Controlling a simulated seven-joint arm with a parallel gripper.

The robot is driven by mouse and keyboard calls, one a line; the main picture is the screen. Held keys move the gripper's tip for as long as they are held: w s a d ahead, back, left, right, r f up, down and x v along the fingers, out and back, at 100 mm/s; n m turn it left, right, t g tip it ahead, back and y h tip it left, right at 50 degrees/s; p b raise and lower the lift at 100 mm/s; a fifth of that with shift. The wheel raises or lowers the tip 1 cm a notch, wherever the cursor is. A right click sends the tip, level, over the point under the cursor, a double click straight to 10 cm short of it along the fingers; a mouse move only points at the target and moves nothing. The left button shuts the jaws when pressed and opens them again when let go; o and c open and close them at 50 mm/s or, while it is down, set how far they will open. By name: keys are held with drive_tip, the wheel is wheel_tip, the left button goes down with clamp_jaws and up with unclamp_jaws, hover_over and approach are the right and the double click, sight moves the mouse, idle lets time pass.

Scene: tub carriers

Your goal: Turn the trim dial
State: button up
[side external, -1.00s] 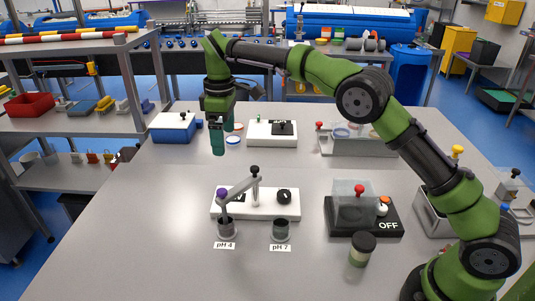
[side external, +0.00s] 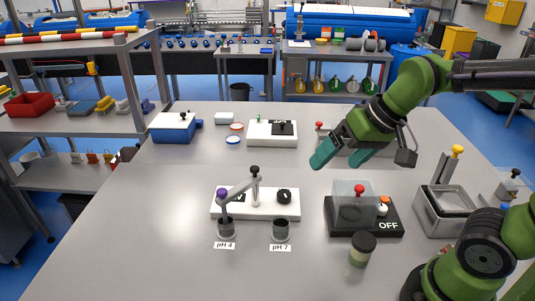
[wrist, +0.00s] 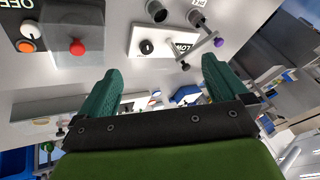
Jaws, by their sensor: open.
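A black round dial (side external: 284,196) sits on the right part of a white meter base (side external: 262,212) in the middle of the table. In the wrist view the dial (wrist: 147,47) shows with a light mark on it. A grey swing arm (side external: 240,190) with a purple-capped probe (side external: 222,194) stands on the base, the probe at the pH 4 cup (side external: 226,230). The pH 7 cup (side external: 281,231) stands in front of the dial. My gripper (side external: 343,159) is open and empty, above the table, behind and right of the dial and apart from it.
A clear-covered black box (side external: 364,228) with a red knob and an OFF label stands right of the meter. A dark-lidded jar (side external: 362,249) is in front of it. A metal tub (side external: 440,215) is farther right. The table's left side is clear.

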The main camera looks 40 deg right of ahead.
drive_tip(key=s, duration=0.3)
drive_tip(key=shift+s+d+f+t, duration=0.1)
drive_tip(key=shift+s+d+t, duration=0.2)
drive_tip(key=shift+t, duration=0.1)
drive_tip(key=shift+s+d+r+t, duration=0.1)
drive_tip(key=shift+r+t, duration=0.2)
drive_tip(key=shift+r, duration=0.05)
drive_tip(key=shift+c, duration=1.7)
drive_tip(key=w+g, duration=0.1)
drive_tip(key=w, duration=0.2)
drive_tip(key=w+f+g, duration=0.1)
drive_tip(key=w, duration=0.2)
drive_tip(key=w+f+g, duration=0.1)
drive_tip(key=w, duration=0.2)
drive_tip(key=shift+w+d+m+g+h, duration=0.1)
drive_tip(key=shift+w+m+g+h, duration=0.2)
drive_tip(key=shift+w+m+h, duration=0.1)
drive_tip(key=shift+c, duration=1.4)
drive_tip(key=m+g+h, duration=0.1)
drive_tip(key=m+g, duration=0.2)
drive_tip(key=m, duration=0.1)
hover_over(284, 194)
drive_tip(key=shift+f, duration=1.25)
wheel_tip(284, 194, down, 16)
drive_tip(key=shift+c, duration=0.2)
drive_tip(key=shift+n, duration=0.3)
drive_tip(key=c, duration=1)
